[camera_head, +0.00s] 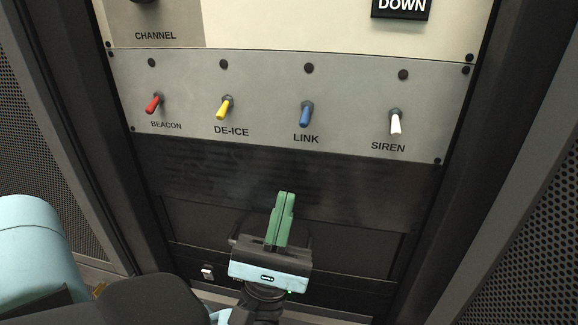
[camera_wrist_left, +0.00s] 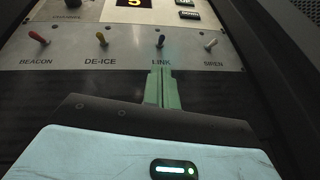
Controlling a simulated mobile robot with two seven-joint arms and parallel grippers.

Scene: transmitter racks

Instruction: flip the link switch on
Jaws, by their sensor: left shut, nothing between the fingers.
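The link switch (camera_head: 306,115) is a blue toggle on a grey panel, above the label LINK. Its lever hangs downward from its collar. It also shows in the left wrist view (camera_wrist_left: 160,41), just beyond the fingertips. My left gripper (camera_head: 286,196) has green fingers pressed together with nothing between them. It is below the panel's lower edge in the head view, slightly left of the link switch, and apart from it. In the left wrist view its fingertips (camera_wrist_left: 160,70) point at the LINK label. My right gripper is not in view.
On the same panel are the red beacon switch (camera_head: 153,103), the yellow de-ice switch (camera_head: 225,108) and the white siren switch (camera_head: 396,122). Dark indicator dots sit above the switches. Black rack posts and perforated side panels (camera_head: 520,220) flank the rack.

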